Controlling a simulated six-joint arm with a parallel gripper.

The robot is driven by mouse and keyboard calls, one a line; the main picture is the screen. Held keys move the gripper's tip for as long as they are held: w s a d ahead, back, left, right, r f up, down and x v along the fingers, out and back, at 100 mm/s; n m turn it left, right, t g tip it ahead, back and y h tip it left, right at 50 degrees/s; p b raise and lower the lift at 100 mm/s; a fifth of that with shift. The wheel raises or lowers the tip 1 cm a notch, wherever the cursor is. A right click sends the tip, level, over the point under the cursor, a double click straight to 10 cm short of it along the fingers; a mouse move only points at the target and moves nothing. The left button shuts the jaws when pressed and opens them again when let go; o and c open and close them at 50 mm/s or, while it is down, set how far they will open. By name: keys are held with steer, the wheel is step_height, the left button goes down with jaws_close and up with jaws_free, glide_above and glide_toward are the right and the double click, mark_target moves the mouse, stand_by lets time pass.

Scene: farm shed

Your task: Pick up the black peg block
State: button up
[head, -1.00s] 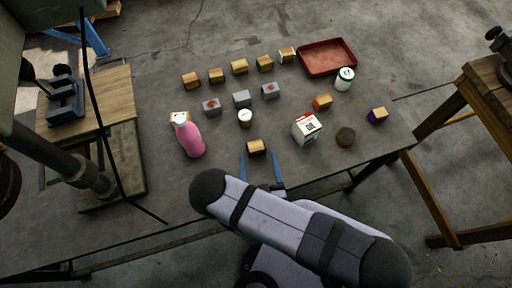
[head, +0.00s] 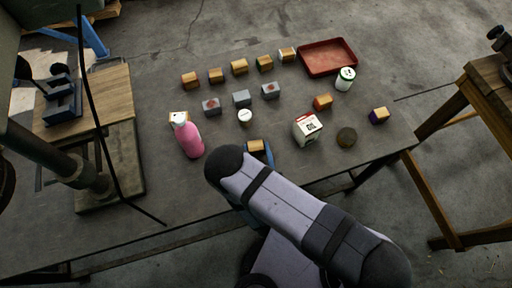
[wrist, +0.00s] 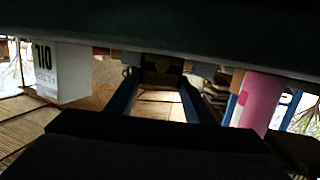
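A small block (head: 255,146) with a tan wooden top stands near the front of the grey table, partly hidden by my arm. In the wrist view a dark face of a block (wrist: 162,70) shows between the far ends of my fingers, in shadow; this looks like the black peg block. My gripper (wrist: 158,80) has its two blue fingers apart, one on each side of that block. Whether they touch it I cannot tell. In the head view one blue finger shows just right of the block; the rest of my gripper is mostly hidden by my arm.
A pink bottle (head: 188,138) stands left of the block and a white carton (head: 305,130) right of it. Several other blocks, a small white cup (head: 245,115) and a red tray (head: 327,57) stand farther back.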

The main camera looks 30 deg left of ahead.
steer(key=shift+r, duration=0.15)
step_height(320, 180, up, 10)
steer(key=p, duration=0.8)
steer(key=shift+f, duration=0.2)
